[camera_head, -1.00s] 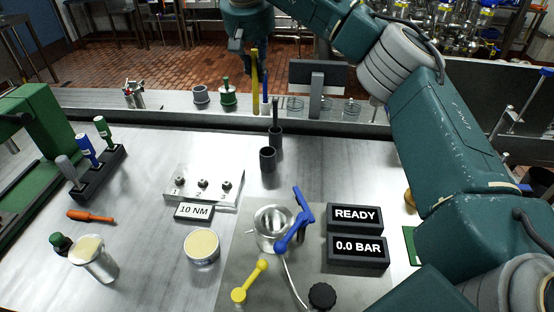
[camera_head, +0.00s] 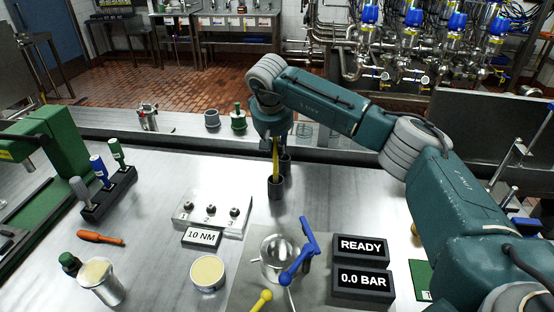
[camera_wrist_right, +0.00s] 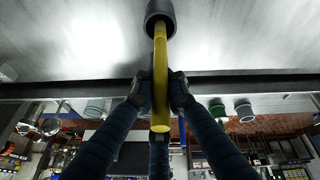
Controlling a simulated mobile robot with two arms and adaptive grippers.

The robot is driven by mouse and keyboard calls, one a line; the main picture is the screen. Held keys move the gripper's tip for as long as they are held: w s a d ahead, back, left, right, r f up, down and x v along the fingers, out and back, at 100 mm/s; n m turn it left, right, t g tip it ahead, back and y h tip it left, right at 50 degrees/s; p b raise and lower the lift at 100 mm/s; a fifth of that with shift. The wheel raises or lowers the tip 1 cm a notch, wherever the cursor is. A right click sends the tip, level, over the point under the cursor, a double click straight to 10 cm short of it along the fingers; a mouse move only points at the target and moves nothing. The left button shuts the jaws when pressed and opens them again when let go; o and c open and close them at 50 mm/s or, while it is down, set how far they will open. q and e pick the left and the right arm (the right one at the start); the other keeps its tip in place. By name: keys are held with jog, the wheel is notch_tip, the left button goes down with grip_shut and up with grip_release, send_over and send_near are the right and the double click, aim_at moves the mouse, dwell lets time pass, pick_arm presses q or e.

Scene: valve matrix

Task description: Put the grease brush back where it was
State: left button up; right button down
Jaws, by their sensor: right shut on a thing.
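The yellow-handled grease brush (camera_head: 275,160) is held nearly upright in my right gripper (camera_head: 273,141). In the right wrist view the fingers (camera_wrist_right: 160,88) are shut around the yellow handle (camera_wrist_right: 160,60). The brush's lower end is at the mouth of the front dark cup (camera_head: 276,188), which also shows in the wrist view (camera_wrist_right: 158,12). It appears to be inside the cup, but how deep I cannot tell. A second dark cup (camera_head: 285,165) stands just behind, partly hidden by the brush and gripper. My left gripper is not in view.
A metal block with several knobs (camera_head: 211,212) is left of the cups. In front are a tin of pale grease (camera_head: 207,273), a metal pot (camera_head: 281,258) with a blue lever (camera_head: 305,240), and READY (camera_head: 361,249) and 0.0 BAR displays.

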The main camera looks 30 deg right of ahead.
aim_at(277, 162)
notch_tip(277, 162, down, 4)
jog(key=shift+r+p, duration=0.2)
jog(key=shift+p, duration=0.3)
jog(key=shift+f, duration=0.4)
jog(key=c, duration=1.7)
grip_release()
jog(key=shift+f, duration=0.15)
jog(key=shift+c, duration=0.2)
